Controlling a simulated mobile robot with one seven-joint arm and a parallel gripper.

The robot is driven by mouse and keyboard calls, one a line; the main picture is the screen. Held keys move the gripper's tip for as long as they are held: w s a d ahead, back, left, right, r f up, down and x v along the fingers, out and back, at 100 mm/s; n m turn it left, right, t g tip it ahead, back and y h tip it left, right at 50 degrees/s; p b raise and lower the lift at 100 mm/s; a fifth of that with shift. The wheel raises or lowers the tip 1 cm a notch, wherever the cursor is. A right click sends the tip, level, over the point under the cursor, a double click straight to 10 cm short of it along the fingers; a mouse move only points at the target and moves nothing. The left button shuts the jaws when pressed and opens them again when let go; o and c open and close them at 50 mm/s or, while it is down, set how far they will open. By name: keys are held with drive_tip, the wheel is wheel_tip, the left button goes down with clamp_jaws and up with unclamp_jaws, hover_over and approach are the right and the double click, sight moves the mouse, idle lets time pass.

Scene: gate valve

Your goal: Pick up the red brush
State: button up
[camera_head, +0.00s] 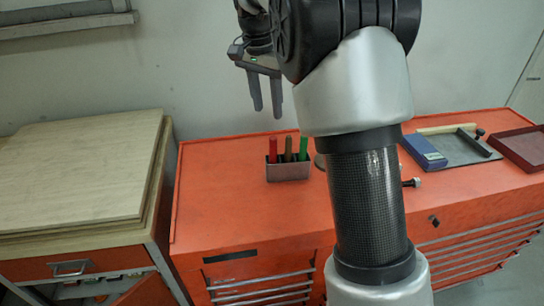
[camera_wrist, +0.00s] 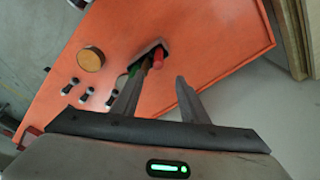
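The red brush (camera_head: 273,147) stands upright in a small grey metal holder (camera_head: 288,172) on the orange cabinet, at the left of the holder. A brown brush (camera_head: 289,147) and a green brush (camera_head: 303,146) stand beside it. My gripper (camera_head: 267,112) is above and a little left of the holder, fingers pointing down, apart from the brushes. It is open and empty. In the wrist view the red brush (camera_wrist: 158,61) shows between the spread fingertips of my gripper (camera_wrist: 157,82), farther off. The left finger partly covers the other brushes and the holder there.
The orange cabinet top (camera_head: 220,200) is clear left of the holder. A wooden-topped cabinet (camera_head: 80,170) stands at the left. A blue box (camera_head: 422,151), a grey tray (camera_head: 455,148) and a dark red tray (camera_head: 522,147) lie at the right. A round wooden piece (camera_wrist: 91,59) shows in the wrist view.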

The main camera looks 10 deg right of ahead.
sight(273, 138)
drive_tip(key=f, duration=0.6)
drive_tip(key=shift+w+d+f, duration=0.4)
drive_tip(key=shift+d+f, duration=0.1)
drive_tip(key=shift+f, duration=0.7)
drive_tip(key=shift+d+f, duration=0.15)
drive_tip(key=shift+f, duration=0.7)
drive_tip(key=shift+w+d+f, duration=0.1)
drive_tip(key=shift+d+f, duration=0.1)
drive_tip(key=shift+f, duration=0.7)
clamp_jaws()
